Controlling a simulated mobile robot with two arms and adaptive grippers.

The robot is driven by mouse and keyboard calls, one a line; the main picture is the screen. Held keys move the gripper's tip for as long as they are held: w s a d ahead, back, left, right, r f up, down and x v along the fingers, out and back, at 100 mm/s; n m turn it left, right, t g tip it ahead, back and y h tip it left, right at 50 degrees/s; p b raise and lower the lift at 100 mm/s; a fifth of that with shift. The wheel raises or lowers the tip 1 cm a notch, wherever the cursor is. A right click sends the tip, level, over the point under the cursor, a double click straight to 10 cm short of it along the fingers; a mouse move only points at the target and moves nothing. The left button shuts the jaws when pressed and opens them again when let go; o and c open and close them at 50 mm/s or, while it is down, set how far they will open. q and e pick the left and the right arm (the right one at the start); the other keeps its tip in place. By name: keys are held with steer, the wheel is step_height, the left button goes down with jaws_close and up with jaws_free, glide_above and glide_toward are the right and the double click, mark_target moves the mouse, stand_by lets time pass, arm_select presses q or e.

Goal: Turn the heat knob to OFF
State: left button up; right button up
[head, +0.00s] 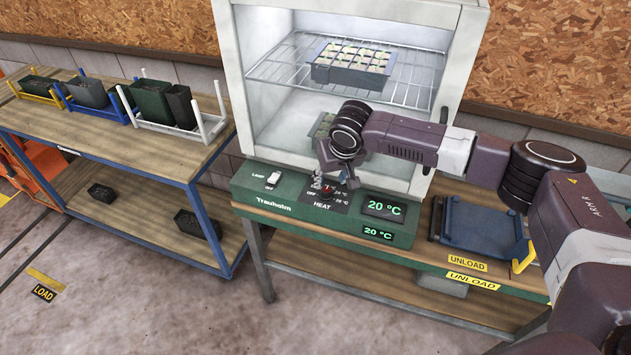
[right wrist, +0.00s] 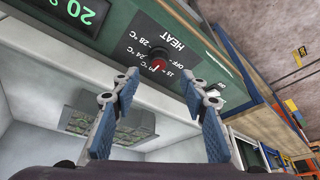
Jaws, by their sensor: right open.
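The heat knob (right wrist: 157,62) is a dark round knob with a red face. It sits on a black label plate marked HEAT (right wrist: 150,45), with OFF and temperature marks. In the head view the knob (head: 327,191) is partly covered by my right gripper (head: 336,184). In the right wrist view the fingers of my right gripper (right wrist: 172,92) are spread open, with the knob just beyond the tips and between them. No contact with the knob is visible. I cannot tell which mark the knob points to. My left gripper is not in view.
The green control panel (head: 262,203) has a lamp switch (head: 274,178) and displays (head: 384,208) reading 20 °C. Above it is an open white cabinet with a wire rack (head: 285,70) and a seedling tray (head: 345,75). A blue tray (head: 478,228) lies at right; a shelf with pots stands left.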

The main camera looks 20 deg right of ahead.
mark_target(327, 189)
steer(key=shift+p+x, duration=0.95)
steer(key=shift+x, duration=2.8)
steer(key=shift+w, duration=0.1)
steer(key=shift+c, duration=0.6)
jaws_close()
